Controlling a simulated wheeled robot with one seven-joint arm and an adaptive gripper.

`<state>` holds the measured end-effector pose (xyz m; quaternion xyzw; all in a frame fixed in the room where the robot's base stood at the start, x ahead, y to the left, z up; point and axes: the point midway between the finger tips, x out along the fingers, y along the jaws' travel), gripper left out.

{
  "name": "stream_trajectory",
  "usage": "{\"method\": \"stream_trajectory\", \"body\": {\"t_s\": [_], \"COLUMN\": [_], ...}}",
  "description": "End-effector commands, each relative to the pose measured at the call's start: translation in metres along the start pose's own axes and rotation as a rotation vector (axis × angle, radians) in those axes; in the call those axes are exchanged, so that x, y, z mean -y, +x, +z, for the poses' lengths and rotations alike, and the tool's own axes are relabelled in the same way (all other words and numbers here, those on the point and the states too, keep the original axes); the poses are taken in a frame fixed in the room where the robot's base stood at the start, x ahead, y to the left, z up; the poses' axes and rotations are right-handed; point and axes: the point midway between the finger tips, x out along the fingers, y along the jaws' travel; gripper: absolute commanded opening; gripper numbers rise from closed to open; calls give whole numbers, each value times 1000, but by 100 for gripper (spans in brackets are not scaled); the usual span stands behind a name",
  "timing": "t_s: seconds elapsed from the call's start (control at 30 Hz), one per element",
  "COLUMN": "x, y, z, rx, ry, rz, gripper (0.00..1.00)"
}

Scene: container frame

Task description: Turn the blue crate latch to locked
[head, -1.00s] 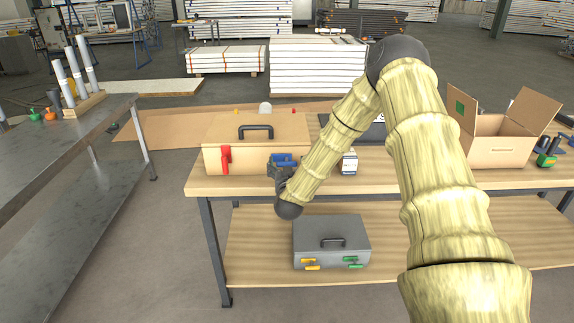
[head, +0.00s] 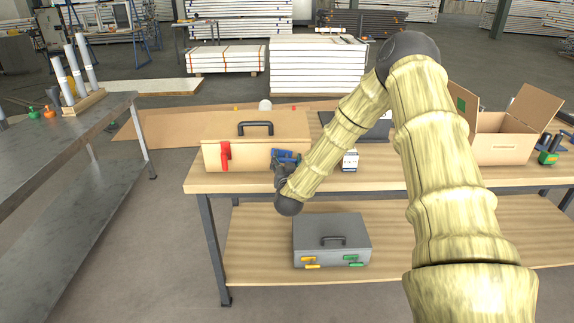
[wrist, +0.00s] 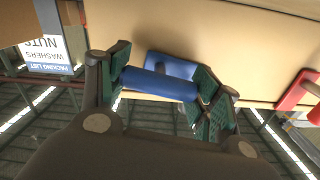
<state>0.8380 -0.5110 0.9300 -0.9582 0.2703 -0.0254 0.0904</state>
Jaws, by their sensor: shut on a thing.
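The tan crate (head: 254,158) stands on the wooden bench with a black handle on its lid. Its blue latch (head: 288,155) is at the right end of the front face; a red latch (head: 225,156) hangs upright at the left end. My gripper (head: 283,163) is at the blue latch, partly covering it in the head view. In the wrist view, the green-padded fingers of my gripper (wrist: 162,84) are shut on the blue latch's bar (wrist: 160,85), one at each end. The blue latch's base plate lies against the crate face. Any lock marking is hidden.
A small labelled box (head: 350,160) stands right of my forearm. An open cardboard box (head: 500,150) is further right. A grey case (head: 331,240) with yellow and green latches sits on the lower shelf. A grey metal table (head: 80,150) is at the left.

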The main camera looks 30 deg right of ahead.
Motion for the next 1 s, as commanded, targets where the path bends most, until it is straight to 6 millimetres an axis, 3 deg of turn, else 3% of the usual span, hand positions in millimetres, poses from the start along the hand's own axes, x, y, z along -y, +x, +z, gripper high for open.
{"method": "stream_trajectory", "body": {"t_s": [1.0], "x": [-3], "y": [0], "z": [6], "rx": [0], "ry": [959], "rz": [3], "gripper": [40]}}
